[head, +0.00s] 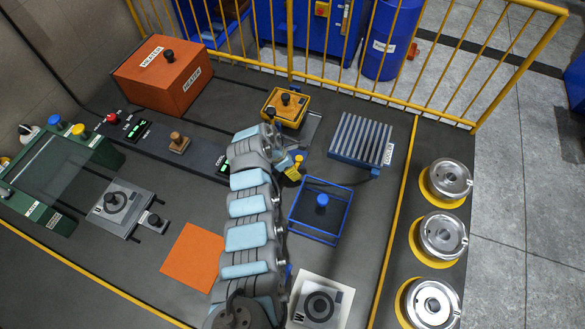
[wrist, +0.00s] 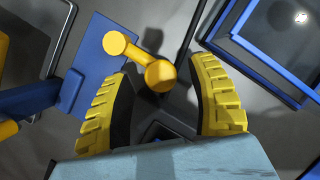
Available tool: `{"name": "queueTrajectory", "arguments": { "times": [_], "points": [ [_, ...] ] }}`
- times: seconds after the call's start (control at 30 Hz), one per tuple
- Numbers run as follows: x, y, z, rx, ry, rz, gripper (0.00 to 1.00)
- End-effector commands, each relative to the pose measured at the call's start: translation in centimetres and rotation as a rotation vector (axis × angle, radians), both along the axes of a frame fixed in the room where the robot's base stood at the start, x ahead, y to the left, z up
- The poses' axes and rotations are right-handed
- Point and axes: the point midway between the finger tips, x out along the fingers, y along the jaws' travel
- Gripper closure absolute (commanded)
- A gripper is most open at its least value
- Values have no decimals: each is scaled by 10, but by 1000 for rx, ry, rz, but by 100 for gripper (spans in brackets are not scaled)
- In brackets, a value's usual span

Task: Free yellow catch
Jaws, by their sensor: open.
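The yellow catch (wrist: 122,46) shows in the wrist view as a short yellow bar with two rounded ends. The nearer rounded end of the catch appears between the fingertips. I cannot tell whether either finger touches it. In the head view, small yellow parts (head: 294,170) show at the end of my arm, and I cannot tell catch from fingers there.
A blue wire frame (head: 319,238) with a blue knob stands right of my arm. An orange heater box (head: 163,76) stands far left. An orange mat (head: 192,257) lies left of my arm.

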Motion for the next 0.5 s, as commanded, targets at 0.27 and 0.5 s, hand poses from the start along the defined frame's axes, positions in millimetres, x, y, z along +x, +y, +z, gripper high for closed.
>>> {"name": "queueTrajectory", "arguments": {
  "times": [0.27,0.5],
  "points": [
    [2,-3,-9,0,-3,1,42],
    [2,-3,-9,0,-3,2,42]
  ]
}}
